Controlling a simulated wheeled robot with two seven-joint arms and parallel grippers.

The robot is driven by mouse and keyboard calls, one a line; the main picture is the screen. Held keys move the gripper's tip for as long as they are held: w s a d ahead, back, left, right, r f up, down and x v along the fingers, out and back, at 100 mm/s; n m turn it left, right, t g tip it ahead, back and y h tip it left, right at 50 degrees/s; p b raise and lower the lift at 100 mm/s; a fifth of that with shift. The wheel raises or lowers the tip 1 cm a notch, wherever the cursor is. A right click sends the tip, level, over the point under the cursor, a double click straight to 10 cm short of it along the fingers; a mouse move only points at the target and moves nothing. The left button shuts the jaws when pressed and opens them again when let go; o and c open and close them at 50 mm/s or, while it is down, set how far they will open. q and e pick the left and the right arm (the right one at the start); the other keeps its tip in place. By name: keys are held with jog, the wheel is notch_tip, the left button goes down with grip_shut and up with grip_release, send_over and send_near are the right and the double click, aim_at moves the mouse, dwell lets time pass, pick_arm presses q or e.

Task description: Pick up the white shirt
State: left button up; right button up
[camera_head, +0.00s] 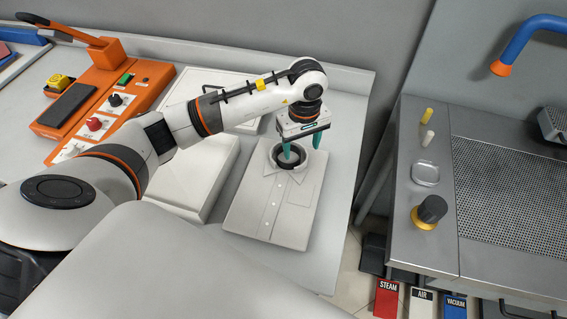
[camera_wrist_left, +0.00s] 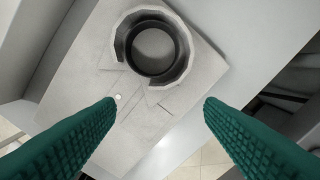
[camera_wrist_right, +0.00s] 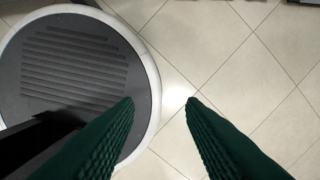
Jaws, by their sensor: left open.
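The folded white shirt (camera_head: 272,205) lies flat on the light table, with its buttons and breast pocket facing up. A dark ring sits inside its upright collar. In the left wrist view the shirt (camera_wrist_left: 95,115) fills the middle, with the collar at the top. My left gripper (camera_head: 301,152) is open and empty, pointing down over the collar end of the shirt; I cannot tell whether a fingertip touches it. Its green fingers also show in the left wrist view (camera_wrist_left: 158,103). My right gripper (camera_wrist_right: 160,102) shows only in the right wrist view, fingers apart above the tiled floor.
An orange machine (camera_head: 112,95) with knobs stands at the left. White flat boxes (camera_head: 208,180) lie left of the shirt. A steel pressing station (camera_head: 440,180) with a perforated top stands at the right, beyond a gap. Wall rises behind the table.

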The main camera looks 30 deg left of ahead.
aim_at(301, 166)
pick_arm(q)
jog(key=shift+s+f+p, duration=0.2)
jog(key=shift+f, duration=0.35)
jog(key=shift+s+f+p, duration=0.15)
jog(key=shift+f, duration=0.8)
jog(key=f+p, duration=0.2)
jog(key=f, duration=0.1)
jog(key=w+f, duration=0.1)
jog(key=f, duration=0.1)
jog(key=shift+d+p, duration=0.15)
jog(key=shift+p, duration=0.25)
jog(key=shift+f, duration=0.25)
jog(key=c, duration=1.1)
pick_arm(e)
jog(key=r, duration=0.2)
jog(key=s+r, duration=0.1)
jog(key=r, duration=0.1)
jog(key=shift+s+a, duration=0.1)
jog(key=shift+s, duration=0.1)
pick_arm(q)
jog(key=shift+c, duration=0.2)
